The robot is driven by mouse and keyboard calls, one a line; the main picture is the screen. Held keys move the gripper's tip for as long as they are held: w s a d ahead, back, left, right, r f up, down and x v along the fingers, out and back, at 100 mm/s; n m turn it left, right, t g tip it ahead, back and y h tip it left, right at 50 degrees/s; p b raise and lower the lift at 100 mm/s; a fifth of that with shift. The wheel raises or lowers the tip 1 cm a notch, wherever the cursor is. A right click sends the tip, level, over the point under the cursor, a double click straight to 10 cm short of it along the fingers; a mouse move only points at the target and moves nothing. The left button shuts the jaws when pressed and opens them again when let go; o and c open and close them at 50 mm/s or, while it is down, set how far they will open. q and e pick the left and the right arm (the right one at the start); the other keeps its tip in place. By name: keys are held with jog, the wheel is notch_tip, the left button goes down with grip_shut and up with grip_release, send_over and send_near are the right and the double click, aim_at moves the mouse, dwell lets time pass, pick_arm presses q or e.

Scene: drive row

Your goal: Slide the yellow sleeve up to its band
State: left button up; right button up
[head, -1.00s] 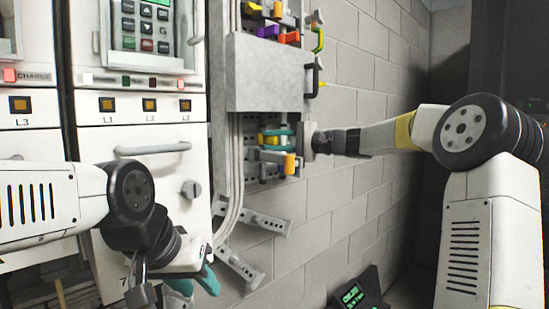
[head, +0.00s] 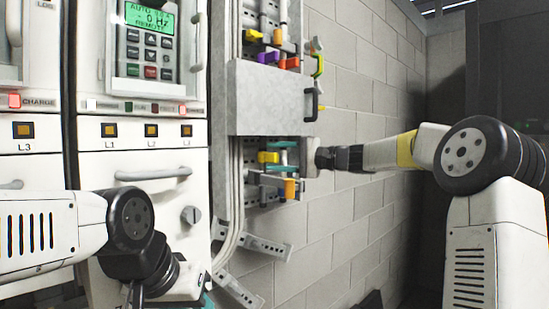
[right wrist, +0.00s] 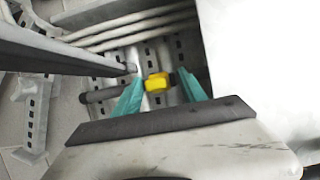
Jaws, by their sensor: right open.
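The yellow sleeve (head: 268,157) sits on a dark rod below the grey box at the wall. In the right wrist view the yellow sleeve (right wrist: 157,82) is between the two teal fingers of my right gripper (right wrist: 160,78), with a gap on each side. In the head view my right gripper (head: 276,161) has one finger above the sleeve and one below, apart from it. I cannot make out the band clearly. My left gripper (head: 207,300) is at the bottom edge, mostly hidden by its own arm; its jaws cannot be judged.
An orange handle (head: 290,188) stands just below the lower finger. The grey box (head: 268,97) with a black handle (head: 312,104) is above. White drive cabinets (head: 150,160) fill the left. Grey conduits run beside the rail. The block wall (head: 350,220) is bare at right.

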jog(key=v, duration=0.7)
pick_arm(q)
jog(key=shift+s+d, duration=0.1)
jog(key=shift+d, duration=0.05)
pick_arm(e)
jog(key=shift+d, duration=0.1)
